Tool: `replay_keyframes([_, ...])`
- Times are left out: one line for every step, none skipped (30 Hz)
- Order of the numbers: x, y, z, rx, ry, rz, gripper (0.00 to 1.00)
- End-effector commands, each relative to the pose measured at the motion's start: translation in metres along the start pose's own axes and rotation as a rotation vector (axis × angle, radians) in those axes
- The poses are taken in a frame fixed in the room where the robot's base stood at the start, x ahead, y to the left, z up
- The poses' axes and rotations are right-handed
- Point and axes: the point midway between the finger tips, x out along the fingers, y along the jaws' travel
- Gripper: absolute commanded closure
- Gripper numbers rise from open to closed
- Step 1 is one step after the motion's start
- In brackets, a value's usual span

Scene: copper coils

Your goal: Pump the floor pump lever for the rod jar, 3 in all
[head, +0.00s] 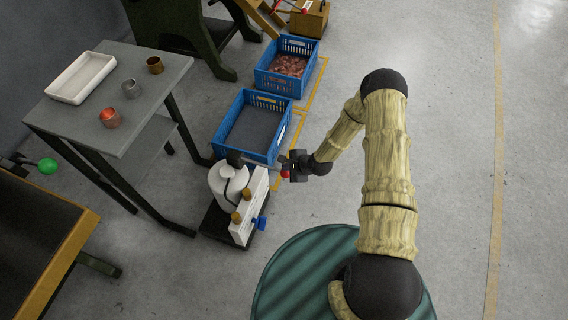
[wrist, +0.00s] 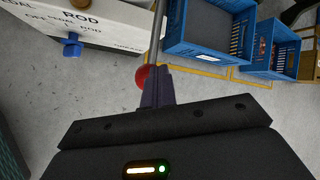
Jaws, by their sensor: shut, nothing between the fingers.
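The lever is a grey rod (wrist: 158,32) ending in a red ball (wrist: 141,76), which also shows in the head view (head: 285,174). My gripper (head: 291,168) is shut and empty at the lever's end. Its fingers (wrist: 157,82) overlap the ball's right side; I cannot tell whether they touch it.
A blue crate (head: 271,155) with a dark grey bottom lies just behind the lever. Another blue crate (head: 262,80) holds copper-coloured pieces. A grey table (head: 150,100) with a white tray (head: 80,95) and small cups stands left. The floor on the right is clear.

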Motion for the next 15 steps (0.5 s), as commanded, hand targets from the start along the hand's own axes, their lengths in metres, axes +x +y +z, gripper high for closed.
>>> replay_keyframes([0.0006,0.0014,-0.0034,0.003,0.005,0.002,1.00])
replay_keyframes([0.0008,0.0015,-0.0035,0.003,0.005,0.002,1.00])
replay_keyframes([0.0010,0.0018,-0.0037,0.003,0.005,0.002,1.00])
replay_keyframes([0.0012,0.0019,-0.0039,0.003,0.005,0.002,1.00])
replay_keyframes([0.0014,0.0021,-0.0041,0.003,0.005,0.002,1.00])
replay_keyframes([0.0017,0.0023,-0.0043,0.003,0.005,0.002,1.00])
replay_keyframes([0.0019,0.0025,-0.0044,0.003,0.005,0.002,1.00])
replay_keyframes([0.0021,0.0027,-0.0046,0.003,0.005,0.002,1.00])
replay_keyframes([0.0024,0.0029,-0.0048,0.003,0.005,0.002,1.00])
replay_keyframes([0.0026,0.0030,-0.0049,0.003,0.005,0.002,1.00])
replay_keyframes([0.0028,0.0033,-0.0051,0.003,0.005,0.002,1.00])
replay_keyframes([0.0030,0.0035,-0.0052,0.003,0.005,0.002,1.00])
replay_keyframes([0.0032,0.0036,-0.0054,0.003,0.005,0.002,1.00])
replay_keyframes([0.0034,0.0038,-0.0056,0.003,0.005,0.003,1.00])
replay_keyframes([0.0037,0.0040,-0.0057,0.003,0.005,0.003,1.00])
